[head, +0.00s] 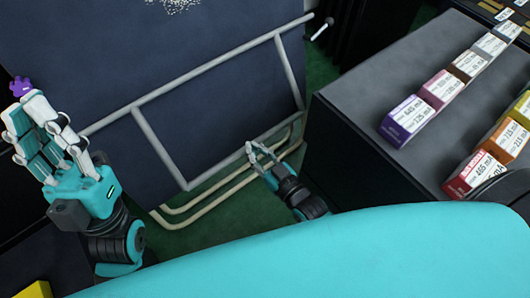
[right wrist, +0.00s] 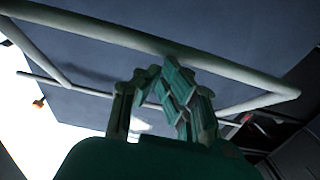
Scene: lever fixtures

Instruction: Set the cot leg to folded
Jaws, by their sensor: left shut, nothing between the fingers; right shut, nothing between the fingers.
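The cot shows in the head view as a large dark blue panel (head: 195,80) standing tilted. The cot leg, a grey tubular frame (head: 160,145), spans the panel. It also shows in the right wrist view (right wrist: 110,32), crossing above and behind the fingers. My right gripper (head: 262,149) is shut and empty near the lower right part of the frame. The same gripper fills the middle of the right wrist view (right wrist: 165,85). I cannot tell whether it touches the tube. My left gripper (head: 28,108) is shut and empty at the far left, in front of the panel's left edge.
Cream bent tubes (head: 205,205) run low over the green floor (head: 215,232). A small handle with a dark end (head: 321,28) sticks out beyond the frame's upper right corner. A dark cabinet (head: 365,105) carrying several coloured labelled boxes (head: 408,120) bounds the right side.

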